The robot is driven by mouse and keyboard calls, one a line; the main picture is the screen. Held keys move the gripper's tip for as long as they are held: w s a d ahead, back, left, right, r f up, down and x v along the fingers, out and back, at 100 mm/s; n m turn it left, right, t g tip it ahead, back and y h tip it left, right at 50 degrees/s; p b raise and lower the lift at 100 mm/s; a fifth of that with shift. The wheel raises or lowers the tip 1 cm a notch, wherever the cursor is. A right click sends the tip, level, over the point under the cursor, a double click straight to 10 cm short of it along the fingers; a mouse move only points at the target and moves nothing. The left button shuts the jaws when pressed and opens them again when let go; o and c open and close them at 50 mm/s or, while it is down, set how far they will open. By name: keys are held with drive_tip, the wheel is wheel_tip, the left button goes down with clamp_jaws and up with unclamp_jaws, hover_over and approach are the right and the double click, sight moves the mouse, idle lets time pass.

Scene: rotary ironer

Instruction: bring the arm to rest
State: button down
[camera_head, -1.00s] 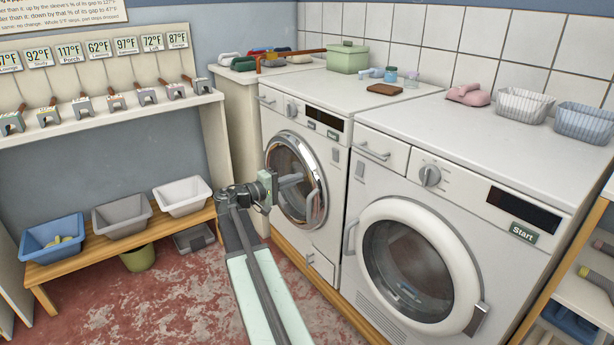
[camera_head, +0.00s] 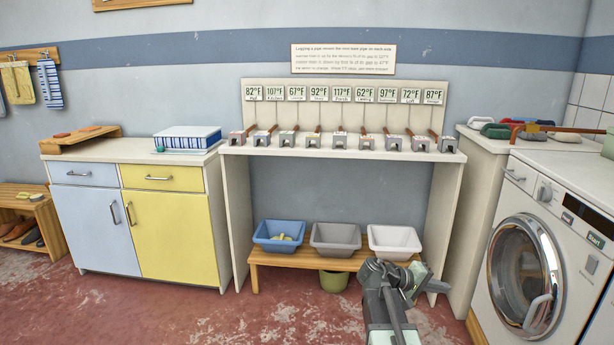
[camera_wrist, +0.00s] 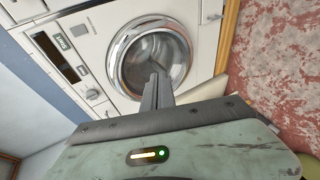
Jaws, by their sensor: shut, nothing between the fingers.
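My gripper (camera_head: 428,279) shows at the lower right of the head view, at the end of my arm, in front of the bench and to the left of the washing machine. It is shut and empty. In the wrist view my gripper's fingers (camera_wrist: 157,92) lie together and point toward the round door (camera_wrist: 150,60) of a white washing machine. They appear apart from it, with nothing held. My arm reaches forward from the bottom of the head view, partly folded and seen end-on.
A wooden bench (camera_head: 262,259) with blue, grey and white tubs stands beyond my gripper. The washing machine (camera_head: 558,250) is to its right. A shelf (camera_head: 340,155) of grey clips under temperature cards is behind. Red floor (camera_head: 250,315) is clear at front left.

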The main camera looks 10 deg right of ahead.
drive_tip(key=s+a+f+y, duration=0.3)
drive_tip(key=a+f+y, duration=0.15)
drive_tip(key=a, duration=0.65)
drive_tip(key=s+a+f+y, duration=0.2)
drive_tip(key=a+f+y, duration=0.25)
drive_tip(key=a, duration=0.65)
drive_tip(key=s+a+f+y, duration=0.35)
drive_tip(key=a+f, duration=0.25)
drive_tip(key=a, duration=0.4)
wheel_tip(320, 180, up, 33)
drive_tip(key=a+y+p, duration=0.1)
drive_tip(key=p, duration=3.2)
drive_tip(key=shift+w+a+n, duration=0.15)
drive_tip(key=shift+w+n, duration=0.05)
drive_tip(key=shift+n, duration=0.1)
